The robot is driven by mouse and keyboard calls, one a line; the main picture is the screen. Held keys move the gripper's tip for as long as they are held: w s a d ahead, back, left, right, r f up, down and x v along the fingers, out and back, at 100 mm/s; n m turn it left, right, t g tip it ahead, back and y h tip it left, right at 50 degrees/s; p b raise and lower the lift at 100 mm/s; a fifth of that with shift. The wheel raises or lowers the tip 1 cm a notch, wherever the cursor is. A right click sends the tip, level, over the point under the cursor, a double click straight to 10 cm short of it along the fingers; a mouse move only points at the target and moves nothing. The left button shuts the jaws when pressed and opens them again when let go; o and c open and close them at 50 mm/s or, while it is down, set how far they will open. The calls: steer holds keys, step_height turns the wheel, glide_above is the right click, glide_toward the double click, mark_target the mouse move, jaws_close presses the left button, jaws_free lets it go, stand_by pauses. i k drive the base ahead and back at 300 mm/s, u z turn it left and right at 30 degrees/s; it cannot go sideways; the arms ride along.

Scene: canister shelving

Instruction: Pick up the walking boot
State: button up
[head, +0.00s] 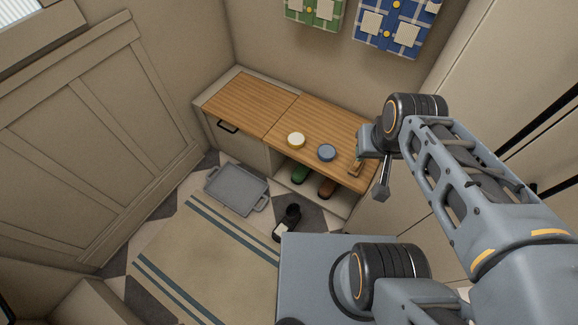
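A dark boot (287,222) with a pale patch at its lower end is on the floor between the bench and my base; it looks like the walking boot. Its near end comes close to the edge of my base in the picture. My gripper (373,174) is above the right end of the wooden bench (245,104), up and to the right of the boot and well apart from it. It is seen from behind and partly hidden by its own wrist, so its opening is unclear.
A green shoe (300,174) and a brown shoe (327,187) sit in the bench's open cubby. A cream tin (296,140), a blue tin (326,152) and a brown item (357,165) are on top. A grey tray (237,189) and striped rug (205,262) lie left.

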mark_target(288, 223)
steer(key=k, duration=1.1)
steer(key=u, duration=0.3)
steer(key=i, duration=0.6)
steer(key=u, duration=1.15)
steer(key=i, duration=0.4)
steer(key=z, duration=1.25)
